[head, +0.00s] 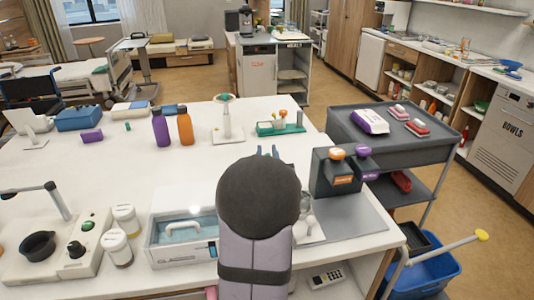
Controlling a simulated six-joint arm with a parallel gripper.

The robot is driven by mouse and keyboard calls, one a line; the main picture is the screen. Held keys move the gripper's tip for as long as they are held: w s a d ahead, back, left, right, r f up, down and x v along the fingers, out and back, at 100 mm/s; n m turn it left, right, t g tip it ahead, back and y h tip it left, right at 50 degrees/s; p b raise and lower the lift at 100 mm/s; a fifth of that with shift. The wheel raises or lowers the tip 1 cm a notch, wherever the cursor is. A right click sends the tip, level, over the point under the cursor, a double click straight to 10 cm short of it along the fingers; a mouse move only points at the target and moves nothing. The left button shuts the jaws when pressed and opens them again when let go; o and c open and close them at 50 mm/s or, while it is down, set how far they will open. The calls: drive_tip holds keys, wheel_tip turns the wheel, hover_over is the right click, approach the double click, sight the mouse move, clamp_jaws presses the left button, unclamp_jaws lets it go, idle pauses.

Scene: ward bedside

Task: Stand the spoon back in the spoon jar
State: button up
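My arm rises from the bottom middle of the head view, and its dark round joint covers much of the counter behind it. Only small teal tips, which look like those of my gripper (268,151), show above that joint. Whether they are open or hold anything cannot be told. A pale, rounded, spoon-like thing (310,222) lies on a white surface just right of my arm, partly hidden by it; I cannot tell if it is the spoon. I cannot make out a spoon jar; it may be behind my arm.
Right of my arm stands a dark dispenser (322,178) with orange and purple knobs. Left are a water basin (165,255), white tubs (116,246) and a cooker-like unit (60,255). Purple (160,128) and orange (185,127) bottles stand farther back. The counter's left middle is clear.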

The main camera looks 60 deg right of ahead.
drive_tip(key=shift+o, duration=0.4)
drive_tip(key=shift+s+a, duration=0.1)
drive_tip(key=b+v, duration=0.1)
drive_tip(key=v, duration=0.6)
drive_tip(key=shift+b, duration=0.3)
idle(0.7)
